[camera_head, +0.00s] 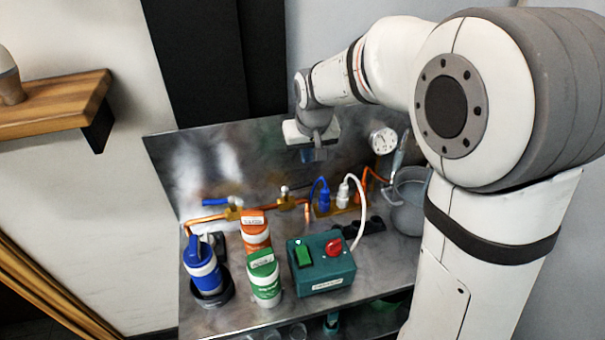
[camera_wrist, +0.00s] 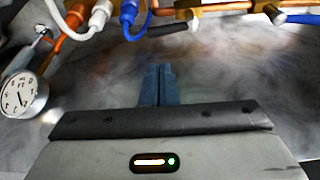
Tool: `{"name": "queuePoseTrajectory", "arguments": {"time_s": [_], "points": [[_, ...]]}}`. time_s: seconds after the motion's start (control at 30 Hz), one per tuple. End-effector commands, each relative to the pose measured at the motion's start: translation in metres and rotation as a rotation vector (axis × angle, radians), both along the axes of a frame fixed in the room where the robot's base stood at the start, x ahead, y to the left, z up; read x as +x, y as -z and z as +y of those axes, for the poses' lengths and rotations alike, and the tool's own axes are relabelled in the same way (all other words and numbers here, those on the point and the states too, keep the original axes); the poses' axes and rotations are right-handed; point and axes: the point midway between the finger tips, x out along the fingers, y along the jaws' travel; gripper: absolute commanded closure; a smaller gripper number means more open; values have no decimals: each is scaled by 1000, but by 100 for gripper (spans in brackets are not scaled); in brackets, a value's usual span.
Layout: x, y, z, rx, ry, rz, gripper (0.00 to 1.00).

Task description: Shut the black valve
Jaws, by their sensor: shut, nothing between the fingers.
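The black valve's dark lever (camera_wrist: 168,31) shows at the top of the wrist view. It runs left from a silver pivot, roughly along the copper pipe. In the head view its brass body (camera_head: 286,203) sits on the pipe along the back of the steel bench, and the lever is hard to make out. My gripper (camera_head: 307,158) hangs above and behind the bench top, a little above the valve and apart from it. In the wrist view its blue fingers (camera_wrist: 158,70) are together with nothing between them, pointing towards the lever.
A valve with a blue lever (camera_head: 215,202) is left on the same pipe. Blue (camera_head: 323,197) and white (camera_head: 342,195) plugs stand right of the black valve, near a gauge (camera_head: 382,140) and a grey pot (camera_head: 408,205). Bottles and a green switch box (camera_head: 322,270) stand in front.

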Motion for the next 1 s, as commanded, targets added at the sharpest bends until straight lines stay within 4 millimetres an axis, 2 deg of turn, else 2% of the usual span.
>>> {"name": "queuePoseTrajectory", "arguments": {"time_s": [0.13,0.23,0.5,0.7,1.0], "points": [[0,3,0,0,0,2,100],[3,13,1,-1,0,4,100],[17,59,5,-2,-1,6,100],[26,85,7,-1,-1,4,100],[29,96,8,0,-2,1,100]]}}
